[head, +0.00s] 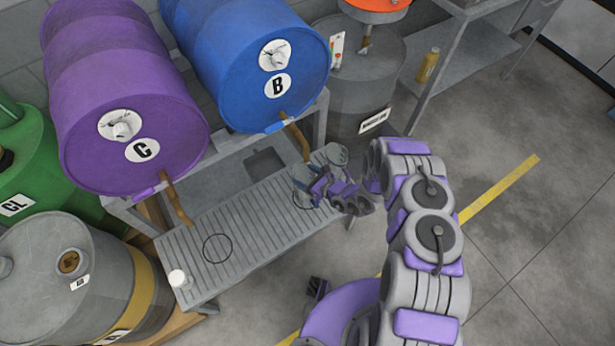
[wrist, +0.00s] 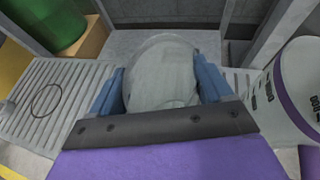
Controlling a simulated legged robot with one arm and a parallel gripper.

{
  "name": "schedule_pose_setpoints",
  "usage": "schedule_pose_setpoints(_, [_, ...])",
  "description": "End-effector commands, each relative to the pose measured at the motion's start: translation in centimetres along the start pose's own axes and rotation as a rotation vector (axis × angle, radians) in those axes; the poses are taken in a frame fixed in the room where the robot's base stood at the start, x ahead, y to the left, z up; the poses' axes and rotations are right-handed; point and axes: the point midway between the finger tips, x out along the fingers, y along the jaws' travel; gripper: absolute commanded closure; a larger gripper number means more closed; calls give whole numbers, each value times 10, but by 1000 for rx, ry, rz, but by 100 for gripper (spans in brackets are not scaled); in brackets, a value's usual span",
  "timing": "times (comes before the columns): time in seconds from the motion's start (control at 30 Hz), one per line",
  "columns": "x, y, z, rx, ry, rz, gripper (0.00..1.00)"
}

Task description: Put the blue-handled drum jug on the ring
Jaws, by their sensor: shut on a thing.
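A grey jug (head: 331,155) is in my gripper (head: 322,184) at the right end of the slatted bench, below the blue drum. In the wrist view the jug (wrist: 160,72) sits between the two blue fingers of my gripper (wrist: 160,88), which is shut on it. I cannot make out its handle colour or whether its base touches the bench. One dark ring (head: 217,248) is bare on the left part of the slats and also shows in the wrist view (wrist: 46,100). A second ring (head: 296,201) is partly hidden by my gripper.
The slatted bench (head: 190,262) holds a small white-topped container (head: 178,278) at its front left. The purple drum C (head: 120,90) and blue drum B (head: 250,60) lie above, with taps hanging over the bench. Grey drums stand left and behind. Floor on the right is clear.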

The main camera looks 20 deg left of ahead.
Motion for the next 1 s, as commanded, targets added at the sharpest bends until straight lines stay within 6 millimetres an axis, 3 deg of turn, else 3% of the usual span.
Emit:
schedule_pose_setpoints(0.23, [-8,-3,-2,7,-5,1,0])
schedule_pose_setpoints(0.57, [-10,-2,-1,4,2,0,0])
schedule_pose_setpoints(0.67, [-23,-1,-1,4,6,-1,0])
schedule_pose_setpoints(1.0, [-96,-4,0,10,-4,-4,0])
